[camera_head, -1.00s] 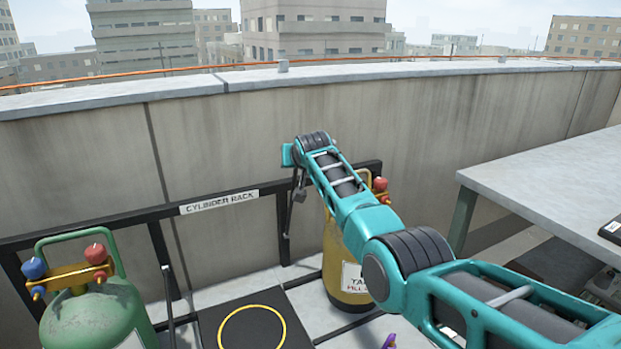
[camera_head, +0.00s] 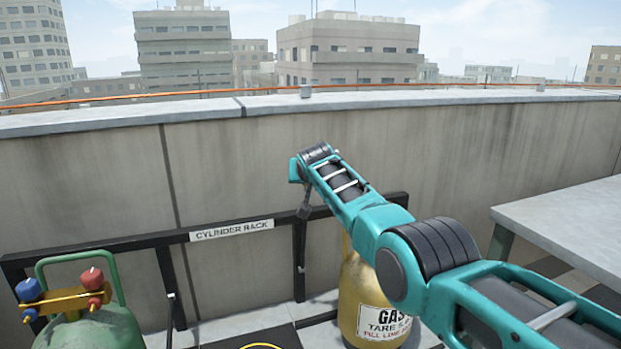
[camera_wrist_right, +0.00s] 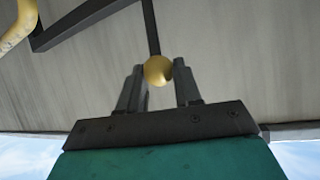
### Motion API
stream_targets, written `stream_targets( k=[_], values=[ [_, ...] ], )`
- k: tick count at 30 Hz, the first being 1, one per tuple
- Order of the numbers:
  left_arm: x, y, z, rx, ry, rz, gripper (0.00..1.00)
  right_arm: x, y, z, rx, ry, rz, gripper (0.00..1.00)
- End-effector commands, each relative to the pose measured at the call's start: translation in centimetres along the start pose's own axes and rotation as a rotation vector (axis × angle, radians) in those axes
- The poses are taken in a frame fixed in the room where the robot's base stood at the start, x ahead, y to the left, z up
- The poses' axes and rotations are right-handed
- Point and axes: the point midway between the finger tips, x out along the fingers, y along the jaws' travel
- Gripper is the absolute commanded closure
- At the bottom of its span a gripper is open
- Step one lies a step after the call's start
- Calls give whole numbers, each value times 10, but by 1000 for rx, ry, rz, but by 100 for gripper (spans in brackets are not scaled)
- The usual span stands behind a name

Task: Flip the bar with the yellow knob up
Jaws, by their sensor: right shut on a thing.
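In the right wrist view, a round yellow knob (camera_wrist_right: 158,70) sits between the two fingers of my right gripper (camera_wrist_right: 160,88), which is shut on it. A thin dark bar (camera_wrist_right: 151,28) runs from the knob to the top edge of that view. In the head view, my right arm reaches from the lower right to the black cylinder rack (camera_head: 125,243), and the right gripper (camera_head: 304,210) points down at its rail. The knob is too small or hidden there, and I cannot clearly separate the bar from the rack's dark upright. My left gripper is not in view.
A gold gas cylinder (camera_head: 362,300) stands behind my right arm. A green cylinder (camera_head: 92,330) with red and blue knobs is at lower left. A grey table (camera_head: 580,225) is at right, and a concrete parapet (camera_head: 400,150) runs behind the rack.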

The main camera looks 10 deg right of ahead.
Motion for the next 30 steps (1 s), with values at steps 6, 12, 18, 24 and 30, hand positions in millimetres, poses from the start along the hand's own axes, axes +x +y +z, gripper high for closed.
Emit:
stream_targets(
  k=[6,12,18,24,30],
  values=[
    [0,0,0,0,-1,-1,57,-5,-5,-15,1,35,-14,100],
    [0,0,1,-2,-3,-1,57,-4,-5,-13,1,31,-14,50],
    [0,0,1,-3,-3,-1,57,-3,-4,-9,1,24,-11,42],
    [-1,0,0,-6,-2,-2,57,-3,-3,-8,1,20,-9,42],
    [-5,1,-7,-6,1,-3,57,-9,-4,-9,1,19,-10,42]
  ],
)
